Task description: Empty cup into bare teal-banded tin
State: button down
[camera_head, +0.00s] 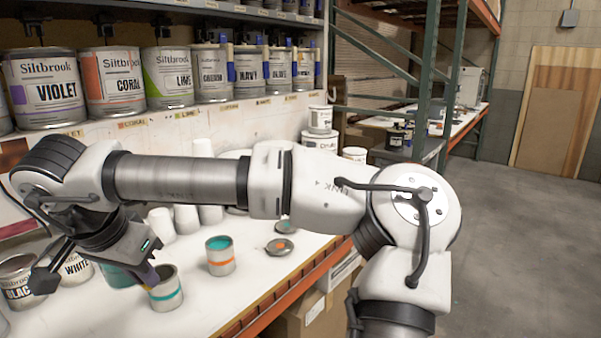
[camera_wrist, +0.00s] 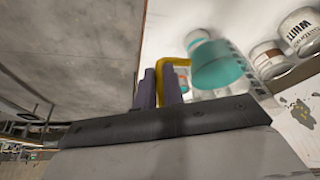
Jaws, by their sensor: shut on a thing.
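My gripper (camera_head: 148,276) is low over the white bench at the left in the head view, shut on a yellow handle (camera_wrist: 170,66) that shows between its purple fingers in the wrist view. The handle leads to a teal cup (camera_wrist: 222,68). In the head view a teal shape (camera_head: 116,276), partly behind my wrist, looks like this cup. Its tilt and contents cannot be told. The teal-banded tin (camera_head: 166,294) is grey, lidless and upright, just right of my fingertips. Its grey inside shows at the top; its depth is hidden.
An orange-banded tin (camera_head: 220,261) with teal inside stands right of it. Lids (camera_head: 279,247) lie behind. WHITE (camera_head: 76,266) and BLACK (camera_head: 17,278) tins stand at left. White cups (camera_head: 186,218) stand behind my arm. Labelled tins (camera_head: 111,82) line the shelf above. Bench front edge (camera_head: 268,312) is close.

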aim_at(167, 295)
jog(key=k, duration=0.9)
